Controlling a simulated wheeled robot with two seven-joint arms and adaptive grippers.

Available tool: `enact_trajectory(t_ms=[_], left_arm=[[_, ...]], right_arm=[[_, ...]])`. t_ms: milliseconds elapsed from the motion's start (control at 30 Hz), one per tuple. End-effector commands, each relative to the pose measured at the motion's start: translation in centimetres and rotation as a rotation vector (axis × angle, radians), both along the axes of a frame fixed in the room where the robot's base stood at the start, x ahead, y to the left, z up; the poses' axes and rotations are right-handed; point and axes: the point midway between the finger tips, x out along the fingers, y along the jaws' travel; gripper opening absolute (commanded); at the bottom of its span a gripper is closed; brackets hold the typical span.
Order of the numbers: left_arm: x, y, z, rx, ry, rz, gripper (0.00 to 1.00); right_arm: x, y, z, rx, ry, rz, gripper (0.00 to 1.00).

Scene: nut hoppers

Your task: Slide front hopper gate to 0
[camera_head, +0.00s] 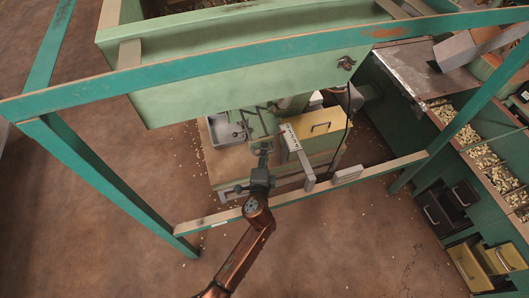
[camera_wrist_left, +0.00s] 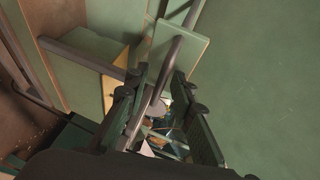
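My left gripper (camera_head: 263,155) reaches in below the light green hopper (camera_head: 260,85), in front of the outlet area. In the left wrist view my left gripper (camera_wrist_left: 163,78) has its two dark fingers apart. A grey rod with a rounded end (camera_wrist_left: 178,45) runs between them; it looks like a handle. I cannot tell whether a finger touches it. Behind the rod is a small green plate (camera_wrist_left: 198,50), which looks like the gate.
Nut bins (camera_head: 485,160) stand at right.

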Motion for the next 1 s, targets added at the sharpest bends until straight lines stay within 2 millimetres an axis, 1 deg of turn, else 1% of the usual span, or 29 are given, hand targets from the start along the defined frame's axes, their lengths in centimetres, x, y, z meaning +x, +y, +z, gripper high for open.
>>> enact_trajectory(t_ms=[33,300,867,933,1000], left_arm=[[-0.02,-0.02,-0.02,0.000,0.000,0.000,0.18],[-0.03,-0.01,-0.05,0.000,0.001,0.000,0.00],[-0.06,-0.01,-0.13,0.000,0.002,0.000,0.00],[0.14,0.06,-0.14,0.000,0.002,0.000,0.00],[0.78,0.26,-0.21,0.001,0.002,0.001,0.00]], right_arm=[[0.00,-0.01,0.00,0.000,0.000,0.000,0.40],[0.01,-0.03,0.00,-0.001,0.000,0.000,0.40],[0.01,-0.05,-0.01,-0.001,0.001,0.000,0.40],[0.01,-0.04,-0.04,-0.001,0.001,0.000,0.40],[0.05,0.00,-0.12,0.000,-0.001,0.000,0.40]])
